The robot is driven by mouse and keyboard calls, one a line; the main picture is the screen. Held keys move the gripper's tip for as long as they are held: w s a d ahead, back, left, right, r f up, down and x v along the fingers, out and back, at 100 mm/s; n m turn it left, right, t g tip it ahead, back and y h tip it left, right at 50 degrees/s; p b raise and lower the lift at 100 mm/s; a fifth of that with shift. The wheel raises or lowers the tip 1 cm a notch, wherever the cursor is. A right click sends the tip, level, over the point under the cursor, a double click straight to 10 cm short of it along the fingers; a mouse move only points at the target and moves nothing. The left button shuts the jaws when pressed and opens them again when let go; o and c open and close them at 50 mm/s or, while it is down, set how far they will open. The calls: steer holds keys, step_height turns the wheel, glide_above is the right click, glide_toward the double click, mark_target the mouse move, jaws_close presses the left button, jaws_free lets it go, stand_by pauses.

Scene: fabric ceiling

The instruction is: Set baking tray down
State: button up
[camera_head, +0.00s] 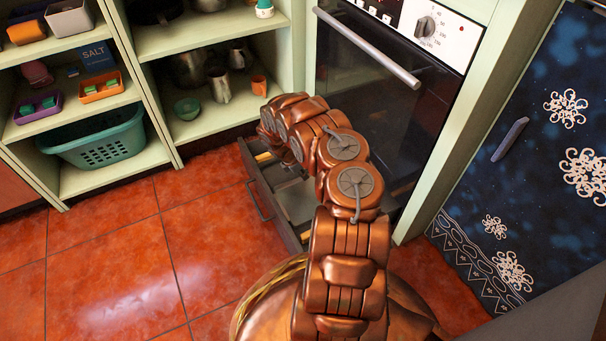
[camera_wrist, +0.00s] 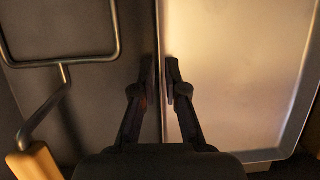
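The baking tray (camera_wrist: 240,70) is a pale metal tray with a raised rim, filling the right of the wrist view. A pale grey part of it (camera_head: 298,203) seems to show in the open drawer (camera_head: 262,201) below the oven in the head view. My gripper (camera_wrist: 160,82) has its two fingers close together, one on each side of the tray's left rim, and looks shut on it. My arm hides the gripper and much of the drawer in the head view. Whether the tray rests on the drawer floor cannot be told.
A wire utensil (camera_wrist: 62,70) with a wooden handle (camera_wrist: 34,163) lies left of the tray. The oven (camera_head: 385,85) stands above the drawer. Shelves (camera_head: 165,152) with pots and a green basket (camera_head: 100,142) are at left, a dark blue patterned fridge (camera_head: 530,150) at right. Red floor at left is clear.

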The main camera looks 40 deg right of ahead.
steer(key=shift+o, duration=1.4)
steer(key=shift+r, duration=0.2)
steer(key=s+a+r+m+g+p, duration=0.1)
steer(key=a+r+m+p, duration=0.2)
steer(key=r, duration=1)
steer(key=s+a+r+m+p, duration=0.2)
steer(key=a+r, duration=0.2)
steer(key=r, duration=0.9)
steer(key=s+a+r+m, duration=0.2)
steer(key=s+a+r, duration=0.15)
steer(key=r, duration=0.25)
steer(key=s+a+r+m, duration=0.2)
steer(key=a+r, duration=0.3)
steer(key=r, duration=0.1)
steer(key=s+a+r+m+y, duration=0.2)
steer(key=s+a+r, duration=0.3)
steer(key=s+a, duration=0.7)
steer(key=s+a+r+m+y, duration=0.2)
steer(key=s+a+r, duration=0.3)
steer(key=s+a, duration=0.6)
steer(key=shift+s+a+m, duration=0.4)
steer(key=shift+s+m, duration=0.2)
steer(key=shift+s, duration=0.3)
